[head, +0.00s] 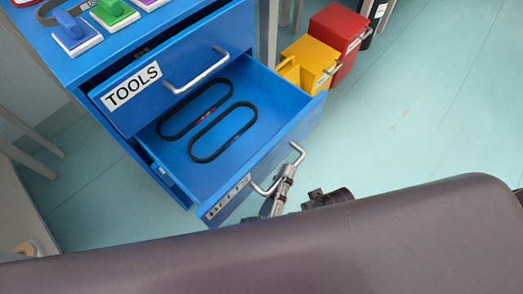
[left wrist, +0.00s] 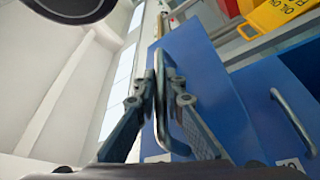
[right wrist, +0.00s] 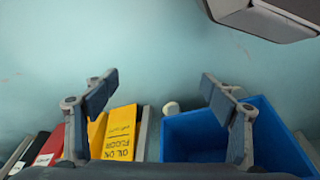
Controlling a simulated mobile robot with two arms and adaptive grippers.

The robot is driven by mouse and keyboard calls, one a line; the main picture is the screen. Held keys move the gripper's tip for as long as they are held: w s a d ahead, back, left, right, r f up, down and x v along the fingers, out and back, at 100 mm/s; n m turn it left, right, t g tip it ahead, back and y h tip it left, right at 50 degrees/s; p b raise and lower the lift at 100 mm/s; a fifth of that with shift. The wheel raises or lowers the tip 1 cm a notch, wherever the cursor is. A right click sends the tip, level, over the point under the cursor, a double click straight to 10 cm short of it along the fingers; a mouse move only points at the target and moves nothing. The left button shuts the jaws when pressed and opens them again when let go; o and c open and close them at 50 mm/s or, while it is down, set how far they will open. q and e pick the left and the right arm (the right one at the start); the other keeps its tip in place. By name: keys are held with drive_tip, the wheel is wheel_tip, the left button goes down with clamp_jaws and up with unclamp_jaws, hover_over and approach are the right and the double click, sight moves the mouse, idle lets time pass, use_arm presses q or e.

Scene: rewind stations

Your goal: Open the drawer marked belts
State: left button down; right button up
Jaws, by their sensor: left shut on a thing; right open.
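The blue cabinet's lower drawer (head: 175,150) is pulled well out and holds two black belts (head: 222,132). Its front label (head: 228,197) is seen too steeply to read. My left gripper (head: 282,182) is shut on this drawer's metal handle (head: 298,153); the left wrist view shows the fingers (left wrist: 160,85) closed around the handle bar (left wrist: 172,125). The drawer above, labelled TOOLS (head: 131,86), is out a little, with its own handle (head: 197,72). My right gripper (right wrist: 158,90) is open and empty above the floor in the right wrist view.
Yellow (head: 309,60) and red (head: 340,38) boxes stand on the floor beyond the cabinet. Green (head: 114,12) and blue (head: 76,35) objects sit on the cabinet top. Floor on the right is clear.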

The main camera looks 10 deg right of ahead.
use_arm(q)
drive_tip(key=s+d, duration=0.4)
drive_tip(key=s, duration=0.1)
drive_tip(key=shift+s, duration=0.4)
use_arm(e)
drive_tip(key=shift+s+f, duration=0.1)
drive_tip(key=shift+f, duration=0.4)
use_arm(q)
drive_tip(key=shift+d, duration=0.1)
drive_tip(key=c, duration=2)
unclamp_jaws()
